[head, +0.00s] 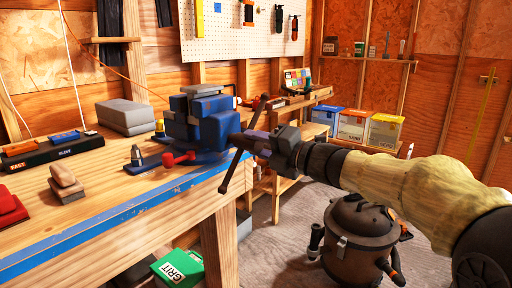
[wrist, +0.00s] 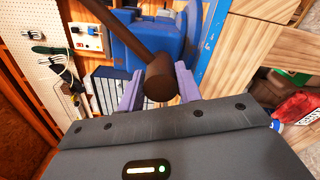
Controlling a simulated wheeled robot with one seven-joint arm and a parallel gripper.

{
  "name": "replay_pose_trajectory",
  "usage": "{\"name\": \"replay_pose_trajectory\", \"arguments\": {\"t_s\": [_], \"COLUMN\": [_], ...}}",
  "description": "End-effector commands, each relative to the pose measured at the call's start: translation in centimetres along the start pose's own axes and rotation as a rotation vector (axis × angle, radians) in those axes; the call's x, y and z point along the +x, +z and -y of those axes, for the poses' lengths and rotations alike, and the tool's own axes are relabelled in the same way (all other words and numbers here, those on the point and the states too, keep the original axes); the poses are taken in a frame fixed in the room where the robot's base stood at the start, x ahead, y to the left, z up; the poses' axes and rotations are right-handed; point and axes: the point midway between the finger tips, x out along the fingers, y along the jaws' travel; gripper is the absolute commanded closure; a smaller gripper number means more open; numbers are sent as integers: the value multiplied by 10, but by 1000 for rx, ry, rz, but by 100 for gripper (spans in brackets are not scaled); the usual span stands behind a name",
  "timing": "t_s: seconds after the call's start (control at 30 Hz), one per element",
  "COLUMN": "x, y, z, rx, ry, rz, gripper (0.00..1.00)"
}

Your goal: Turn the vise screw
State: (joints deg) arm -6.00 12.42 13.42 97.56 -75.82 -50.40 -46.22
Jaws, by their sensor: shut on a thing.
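A blue bench vise (head: 205,125) is mounted at the corner of the wooden workbench. Its dark brown screw bar (head: 233,172) runs slantwise across the front of the vise, its upper end tipped to the right. My gripper (head: 250,139) reaches in from the right and meets the screw there. In the wrist view the round brown screw end (wrist: 160,84) sits between the two purple fingers of my gripper (wrist: 158,90), which are shut on it. The bar extends up and left from that end. Part of the screw is hidden by my fingers.
The workbench (head: 140,195) carries a red-handled tool (head: 178,159), grey blocks (head: 125,116) and sanding blocks on the left. A dark shop vacuum (head: 358,240) stands on the floor below my arm. A green grit box (head: 180,268) is beneath the bench.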

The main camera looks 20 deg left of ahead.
Motion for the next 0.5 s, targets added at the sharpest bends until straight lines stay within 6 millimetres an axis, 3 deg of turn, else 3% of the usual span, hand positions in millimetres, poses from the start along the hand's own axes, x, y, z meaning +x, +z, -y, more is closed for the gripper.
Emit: {"name": "replay_pose_trajectory", "arguments": {"t_s": [0.3, 0.33, 0.43, 0.5], "x": [0, 0, 0, 0], "y": [1, 1, 1, 0], "z": [-2, -2, -2, -1], "rx": [-1, 0, 0, 0], "ry": [2, 2, 2, 1], "rz": [3, 3, 2, 1], "gripper": [88, 64, 44, 44]}}
